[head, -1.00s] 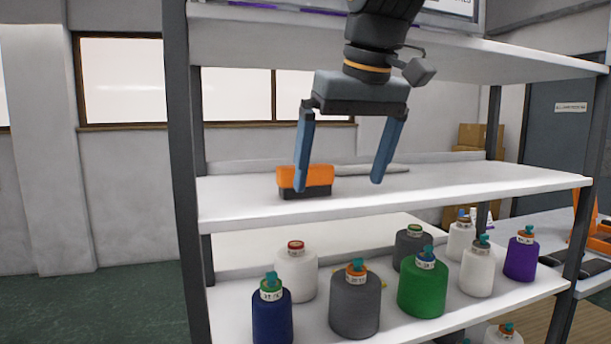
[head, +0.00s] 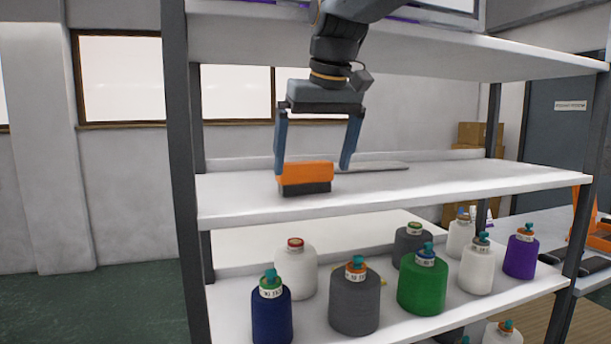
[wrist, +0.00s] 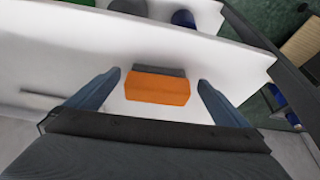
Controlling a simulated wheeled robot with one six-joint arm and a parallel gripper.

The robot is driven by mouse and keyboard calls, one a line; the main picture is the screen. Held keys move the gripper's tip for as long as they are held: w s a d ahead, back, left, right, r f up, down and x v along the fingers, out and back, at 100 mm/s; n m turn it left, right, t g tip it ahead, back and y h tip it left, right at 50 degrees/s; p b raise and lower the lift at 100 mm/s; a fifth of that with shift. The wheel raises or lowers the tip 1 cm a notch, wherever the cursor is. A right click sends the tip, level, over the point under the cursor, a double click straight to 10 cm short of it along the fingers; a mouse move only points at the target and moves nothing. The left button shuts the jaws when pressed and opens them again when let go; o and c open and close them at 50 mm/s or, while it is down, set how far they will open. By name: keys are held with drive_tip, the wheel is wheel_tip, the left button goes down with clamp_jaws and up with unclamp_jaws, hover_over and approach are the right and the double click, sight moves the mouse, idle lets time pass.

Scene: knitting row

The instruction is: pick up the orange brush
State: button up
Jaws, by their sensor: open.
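The orange brush (head: 306,173) has an orange block on top and a dark bristle part below. It stands on the white middle shelf (head: 450,178), near the left post. My gripper (head: 311,172) is open, pointing down, with its blue-grey fingers spread above and around the brush. In the head view the left finger reaches down by the brush's left end, and the right finger is beyond its right end. In the wrist view the brush (wrist: 157,88) lies between the two open fingertips (wrist: 160,78), with a gap on each side. Neither finger visibly grips it.
A thin flat grey object (head: 372,166) lies on the shelf to the right of the brush. Several yarn cones, such as a green one (head: 423,288), stand on the shelf below. An upper shelf (head: 440,55) hangs above. The middle shelf's right part is clear.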

sight(309, 181)
drive_tip(key=p+x, duration=0.1)
drive_tip(key=x, duration=0.4)
drive_tip(key=shift+w+f, duration=0.1)
drive_tip(key=shift+w, duration=0.05)
drive_tip(key=shift+c, duration=0.4)
drive_tip(key=c, duration=0.7)
drive_tip(key=shift+b, duration=0.3)
